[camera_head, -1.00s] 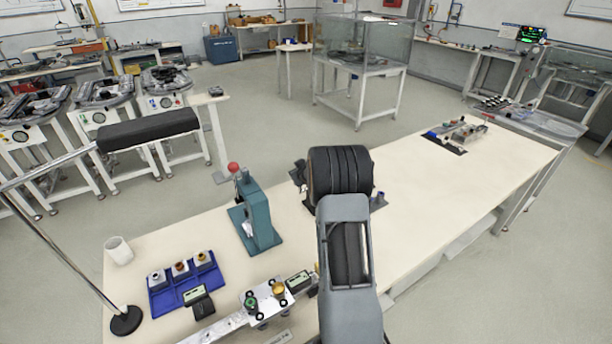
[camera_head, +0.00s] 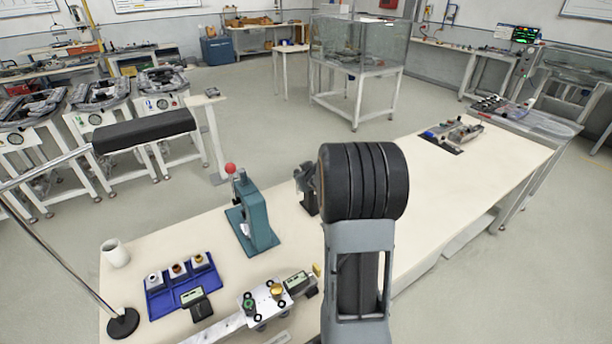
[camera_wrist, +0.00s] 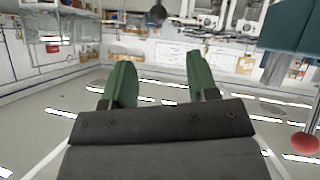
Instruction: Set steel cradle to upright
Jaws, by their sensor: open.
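I cannot make out a steel cradle for certain. A dark grey metal part (camera_head: 307,188) shows on the bench just left of my arm in the head view, partly hidden; I cannot tell whether it is the cradle or part of my wrist. My gripper (camera_wrist: 160,66) shows in the wrist view with two green fingers apart and nothing between them. The wrist picture appears upside down. In the head view my gripper is hidden behind my arm.
A teal press (camera_head: 254,218) with a red knob stands left of my arm; its knob is at the wrist view's right edge (camera_wrist: 304,143). A blue tray (camera_head: 160,302), a rail carriage (camera_head: 262,300), a white mug (camera_head: 116,253) and a far fixture (camera_head: 455,134) are on the bench.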

